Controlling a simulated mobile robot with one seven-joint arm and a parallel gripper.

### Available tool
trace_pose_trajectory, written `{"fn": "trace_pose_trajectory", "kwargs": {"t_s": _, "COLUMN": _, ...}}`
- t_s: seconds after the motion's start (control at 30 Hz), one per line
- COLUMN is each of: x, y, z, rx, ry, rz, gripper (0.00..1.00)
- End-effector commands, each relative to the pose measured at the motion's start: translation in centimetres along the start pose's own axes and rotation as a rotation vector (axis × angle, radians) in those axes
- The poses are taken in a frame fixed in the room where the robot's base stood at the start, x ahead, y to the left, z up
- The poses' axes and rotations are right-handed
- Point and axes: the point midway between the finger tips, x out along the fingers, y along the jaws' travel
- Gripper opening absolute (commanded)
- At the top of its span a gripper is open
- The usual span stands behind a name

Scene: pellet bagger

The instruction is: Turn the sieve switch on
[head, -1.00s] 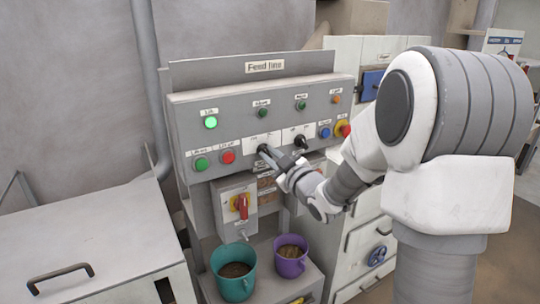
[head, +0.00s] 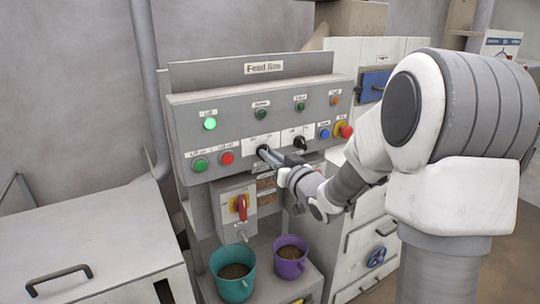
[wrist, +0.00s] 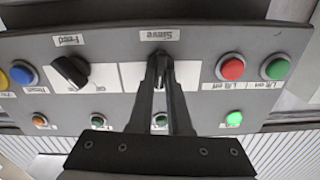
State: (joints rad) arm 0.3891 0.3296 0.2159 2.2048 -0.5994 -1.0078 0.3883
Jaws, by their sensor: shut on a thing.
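The sieve switch (wrist: 160,60) is a dark rotary knob on a white plate under the upside-down "Sieve" label in the wrist view. My gripper (wrist: 160,75) is shut on it, with a finger on either side, and hides most of the knob. In the head view my gripper (head: 268,155) reaches the panel at that switch. The knob's exact angle is hard to tell. The sieve lamp (head: 261,114) above it looks dark green, unlit.
The black feed switch (head: 300,143) is right of the sieve switch. Green (head: 200,165) and red (head: 227,158) lift buttons are left. The lift lamp (head: 210,123) glows green. Below are a red-handled switch (head: 240,206), a teal bucket (head: 235,286) and a purple bucket (head: 289,268).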

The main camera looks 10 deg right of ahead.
Motion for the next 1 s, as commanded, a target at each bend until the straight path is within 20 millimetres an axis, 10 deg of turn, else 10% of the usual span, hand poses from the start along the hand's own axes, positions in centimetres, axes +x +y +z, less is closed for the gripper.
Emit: {"fn": "trace_pose_trajectory", "kwargs": {"t_s": 1.0, "x": 0.05, "y": 0.23, "z": -0.08, "rx": 0.423, "ry": 0.003, "rz": -0.001, "gripper": 0.00}}
